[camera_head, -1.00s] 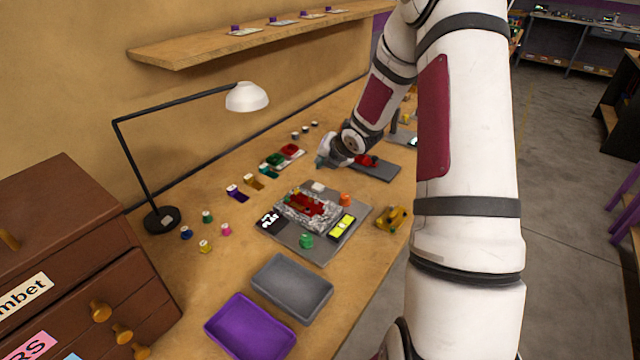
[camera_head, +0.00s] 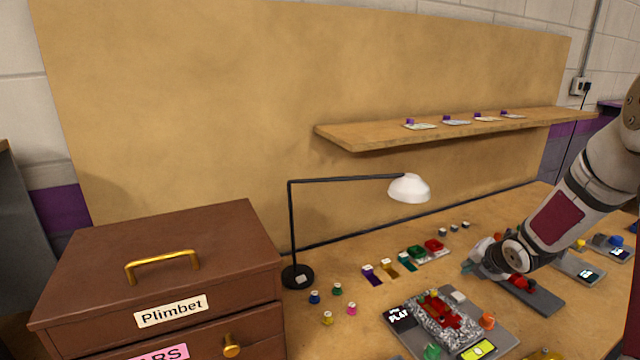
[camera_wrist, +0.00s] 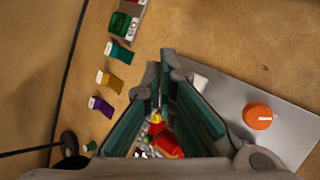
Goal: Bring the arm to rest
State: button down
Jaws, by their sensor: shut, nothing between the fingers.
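My gripper (camera_head: 476,264) is low over the bench at the right of the head view, beside a dark plate (camera_head: 540,296) with a red piece (camera_head: 522,283) on it. My arm comes down to it from the right edge. In the wrist view my two green-lined fingers (camera_wrist: 159,72) come together at their tips with nothing seen between them. Red and yellow pieces (camera_wrist: 165,142) show below, past the fingers. A grey board with an orange knob (camera_wrist: 257,116) lies to their right.
A desk lamp (camera_head: 408,188) and a brown drawer cabinet (camera_head: 160,270) stand left. A shelf (camera_head: 380,132) runs along the back wall. A board with a red car on gravel (camera_head: 440,318) lies in front of my gripper. Small coloured pieces (camera_head: 372,274) dot the bench.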

jog(key=s+a+r+m+g+h, duration=0.1)
jog(key=s+a+r+m, duration=0.5)
jog(key=r, duration=0.3)
jog(key=s+a+r+m+g+h, duration=0.1)
jog(key=s+a+r+m+g, duration=0.1)
jog(key=s+a+r+m, duration=0.45)
jog(key=s+a+r+m+y, duration=0.1)
jog(key=s+a+m, duration=0.3)
jog(key=s, duration=0.4)
jog(key=s+a+r+m+g+y, duration=0.1)
jog(key=s+a+r+m, duration=0.2)
jog(key=s, duration=0.5)
jog(key=s+a+r+m+y+p, duration=0.1)
jog(key=s+a+r+m, duration=0.1)
jog(key=s+a+m, duration=0.3)
jog(key=s+m, duration=0.1)
jog(key=s, duration=0.2)
jog(key=shift+s+g, duration=0.35)
jog(key=shift+g, duration=0.05)
